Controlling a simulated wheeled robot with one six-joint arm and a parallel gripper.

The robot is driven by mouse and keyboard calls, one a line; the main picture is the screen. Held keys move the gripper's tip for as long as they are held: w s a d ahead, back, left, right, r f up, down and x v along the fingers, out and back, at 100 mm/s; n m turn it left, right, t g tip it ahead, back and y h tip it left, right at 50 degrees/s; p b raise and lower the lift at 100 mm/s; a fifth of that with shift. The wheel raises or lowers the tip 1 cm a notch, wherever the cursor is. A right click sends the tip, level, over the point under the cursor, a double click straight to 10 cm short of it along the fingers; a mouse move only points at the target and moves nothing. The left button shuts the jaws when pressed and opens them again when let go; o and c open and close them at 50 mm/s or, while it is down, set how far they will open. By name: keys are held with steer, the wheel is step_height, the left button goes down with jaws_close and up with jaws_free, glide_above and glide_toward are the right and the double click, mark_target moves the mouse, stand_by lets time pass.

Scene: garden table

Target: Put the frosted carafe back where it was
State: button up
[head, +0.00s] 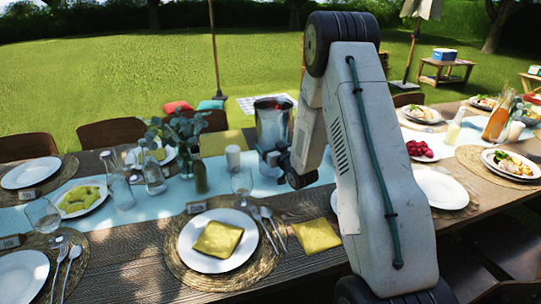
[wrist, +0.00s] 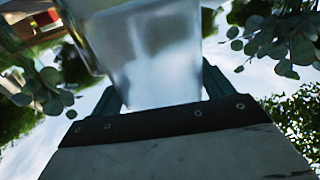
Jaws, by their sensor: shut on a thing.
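The frosted carafe (wrist: 150,50) fills the upper middle of the wrist view, pale and cloudy, between the two dark fingers of my gripper (wrist: 163,92). In the head view a grey, cloudy vessel with a dark rim, which I take as the carafe (head: 272,122), stands roughly upright at my gripper (head: 270,157). My gripper is shut on it. It appears above the blue runner (head: 285,188); whether its base touches the table cannot be told. My arm hides the table to the right of it.
A wine glass (head: 242,180) and a plate with a yellow napkin (head: 218,238) are nearer. The runner has narrow bare patches.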

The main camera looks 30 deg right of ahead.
steer(key=shift+f, duration=1.7)
steer(key=o, duration=1.6)
steer(key=shift+f, duration=0.15)
steer(key=s+a, duration=0.1)
steer(key=s, duration=1.1)
steer(key=s+a+r+g, duration=0.3)
steer(key=a+r+g, duration=0.5)
steer(key=r, duration=0.5)
steer(key=s+a+r+g, duration=0.3)
steer(key=s+a, duration=0.1)
steer(key=s, duration=0.6)
steer(key=s+a+r+g+y, duration=0.1)
steer(key=s+a+r+g, duration=0.2)
steer(key=s, duration=0.7)
steer(key=s+a+r+n+g, duration=0.1)
steer(key=s+a+r+g, duration=0.1)
steer(key=s+a, duration=0.4)
steer(key=s+r, duration=0.1)
steer(key=s, duration=0.3)
steer(key=shift+s+r+g+y, duration=0.2)
steer(key=shift+r+g+y, duration=0.1)
steer(key=shift+r+g, duration=0.1)
